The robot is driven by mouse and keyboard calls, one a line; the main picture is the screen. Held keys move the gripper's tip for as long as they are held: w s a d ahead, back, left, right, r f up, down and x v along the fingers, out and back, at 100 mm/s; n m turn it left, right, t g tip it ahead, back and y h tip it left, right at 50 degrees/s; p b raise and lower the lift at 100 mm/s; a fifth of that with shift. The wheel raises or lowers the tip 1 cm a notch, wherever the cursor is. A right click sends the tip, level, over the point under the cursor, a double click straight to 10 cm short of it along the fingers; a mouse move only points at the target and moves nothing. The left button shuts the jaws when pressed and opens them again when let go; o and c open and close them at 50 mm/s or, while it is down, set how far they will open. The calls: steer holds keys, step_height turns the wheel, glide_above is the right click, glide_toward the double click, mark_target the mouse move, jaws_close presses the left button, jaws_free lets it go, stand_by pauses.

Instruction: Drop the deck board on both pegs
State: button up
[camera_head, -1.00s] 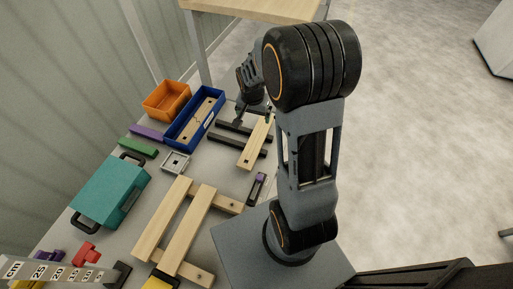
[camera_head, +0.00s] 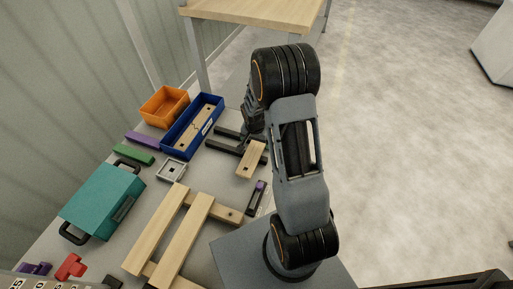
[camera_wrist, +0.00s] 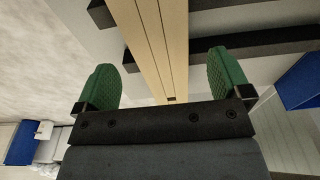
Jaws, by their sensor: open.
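A pale wooden deck board (camera_head: 251,160) lies across two dark rails (camera_head: 226,146) on the bench; its far end is hidden behind my arm. In the wrist view the board (camera_wrist: 150,40) runs between the green fingertips of my open gripper (camera_wrist: 164,82), with a gap on either side. In the head view the gripper's tips are hidden by my arm. A wooden frame (camera_head: 184,240) stands nearer, with two pale boards laid over crosspieces. A dark spot shows on the bare far crosspiece (camera_head: 229,215); I cannot tell whether it is a peg.
A blue tray (camera_head: 216,124) holding another wooden piece (camera_head: 195,122) and an orange bin (camera_head: 163,106) stand at the back. A teal case (camera_head: 100,201), a grey square fixture (camera_head: 172,170), a green bar (camera_head: 133,154) and a purple bar (camera_head: 143,140) sit left. A purple-tipped dark part (camera_head: 257,198) lies right.

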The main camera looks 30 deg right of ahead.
mark_target(257, 145)
steer(key=shift+w+d+f, duration=0.1)
steer(key=shift+f, duration=1.5)
steer(key=shift+c, duration=0.4)
steer(key=c, duration=1)
